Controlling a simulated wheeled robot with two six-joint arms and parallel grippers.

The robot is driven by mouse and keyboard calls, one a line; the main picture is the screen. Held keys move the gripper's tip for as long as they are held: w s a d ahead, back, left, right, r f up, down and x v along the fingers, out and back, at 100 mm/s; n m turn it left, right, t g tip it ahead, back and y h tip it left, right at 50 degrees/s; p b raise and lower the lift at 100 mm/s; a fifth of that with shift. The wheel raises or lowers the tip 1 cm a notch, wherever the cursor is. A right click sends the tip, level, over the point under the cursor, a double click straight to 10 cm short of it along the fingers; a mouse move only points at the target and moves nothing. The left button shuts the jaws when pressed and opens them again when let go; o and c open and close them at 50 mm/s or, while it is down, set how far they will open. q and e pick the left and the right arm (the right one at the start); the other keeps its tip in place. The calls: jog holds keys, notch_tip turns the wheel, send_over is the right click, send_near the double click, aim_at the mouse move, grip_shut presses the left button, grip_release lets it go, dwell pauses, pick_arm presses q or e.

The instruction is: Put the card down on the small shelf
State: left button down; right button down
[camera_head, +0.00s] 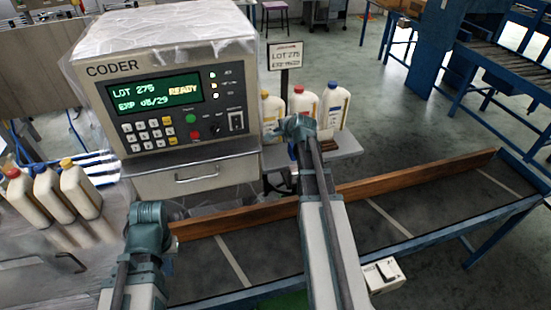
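A white card with dark print, LOT 275 and an EXP line (285,55), stands upright on a thin dark post, just right of the coder. The post's foot is hidden behind the bottles and my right arm. A small grey shelf (345,147) juts out right of the coder and bears several capped bottles (334,106). My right gripper (297,126) is in front of these bottles, pointing away; its fingers are hidden by the wrist. My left gripper (150,214) is low at the left, below the coder's drawer, and its fingers are not clear. I see no card in either gripper.
The coder (160,90) shows LOT 275, EXP 08/29 and READY. A conveyor with a wooden rail (400,183) runs to the right. Several capped bottles (78,190) stand at the left. A small white box (384,275) is at the conveyor's front edge.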

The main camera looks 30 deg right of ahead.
notch_tip(320, 180, down, 10)
jog(key=b, duration=0.9)
jog(key=shift+r, duration=0.25)
jog(key=c, duration=1.2)
grip_release()
jog(key=shift+c, duration=0.2)
jog(key=shift+r, duration=0.1)
jog(key=p+v, duration=0.5)
jog(key=v, duration=0.3)
